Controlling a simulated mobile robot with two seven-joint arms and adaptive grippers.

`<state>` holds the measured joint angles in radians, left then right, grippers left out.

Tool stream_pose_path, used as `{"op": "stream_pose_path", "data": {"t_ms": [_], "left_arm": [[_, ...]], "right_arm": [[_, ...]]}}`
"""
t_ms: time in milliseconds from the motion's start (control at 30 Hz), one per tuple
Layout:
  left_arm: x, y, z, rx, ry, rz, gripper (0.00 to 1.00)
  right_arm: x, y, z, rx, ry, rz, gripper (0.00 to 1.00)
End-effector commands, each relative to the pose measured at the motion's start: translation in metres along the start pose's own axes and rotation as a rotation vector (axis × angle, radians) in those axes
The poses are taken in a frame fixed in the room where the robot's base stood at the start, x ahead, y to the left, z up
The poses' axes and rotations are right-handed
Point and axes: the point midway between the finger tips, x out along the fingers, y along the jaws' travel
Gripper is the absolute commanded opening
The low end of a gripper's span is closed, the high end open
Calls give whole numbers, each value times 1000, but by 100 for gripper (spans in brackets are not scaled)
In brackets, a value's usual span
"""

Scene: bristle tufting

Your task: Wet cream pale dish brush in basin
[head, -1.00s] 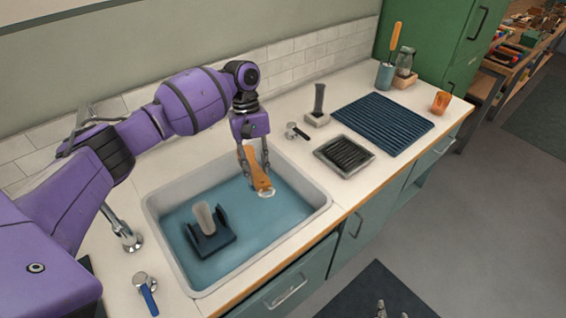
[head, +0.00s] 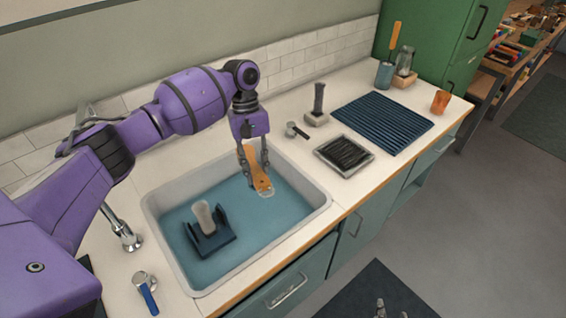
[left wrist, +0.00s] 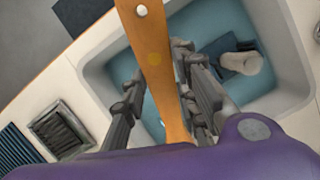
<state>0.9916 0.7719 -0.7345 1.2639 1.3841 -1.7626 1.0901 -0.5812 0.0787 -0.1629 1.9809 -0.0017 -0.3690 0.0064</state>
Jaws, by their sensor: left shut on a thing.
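The dish brush (head: 256,169) has a flat orange wooden handle and a small pale head at its lower end. My left gripper (head: 254,169) is shut on the handle, above the right part of the basin (head: 152,222). The brush tilts down to the right, and its pale end is at the blue water (head: 285,208), seemingly at or just under the surface. In the left wrist view the handle (left wrist: 158,70) runs between the fingers; the bristles do not show there. Small metal tips at the bottom edge may be my right gripper (head: 392,311); its jaws are unclear.
A dark block (head: 208,241) with a pale cylinder stands in the basin's left part. To the right are a dark-handled brush in a holder (head: 317,118), a black ridged tray (head: 344,154) and a blue ribbed mat (head: 383,124). A faucet (head: 124,232) stands at the left rim.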

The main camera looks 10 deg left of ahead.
Motion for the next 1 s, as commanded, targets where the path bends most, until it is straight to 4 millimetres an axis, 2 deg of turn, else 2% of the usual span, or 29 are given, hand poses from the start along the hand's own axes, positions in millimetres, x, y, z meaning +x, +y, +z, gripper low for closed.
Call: {"op": "stream_pose_path", "data": {"t_ms": [467, 833, 1000], "left_arm": [[-1, 0, 0, 0, -1, 0, 0], [-31, 0, 10, 0, 0, 1, 0], [-38, 0, 13, 0, -1, 0, 0]], "right_arm": [[0, 0, 0, -1, 0, 0, 40], [0, 1, 0, -4, 0, 0, 40], [0, 1, 0, -4, -1, 0, 40]]}}
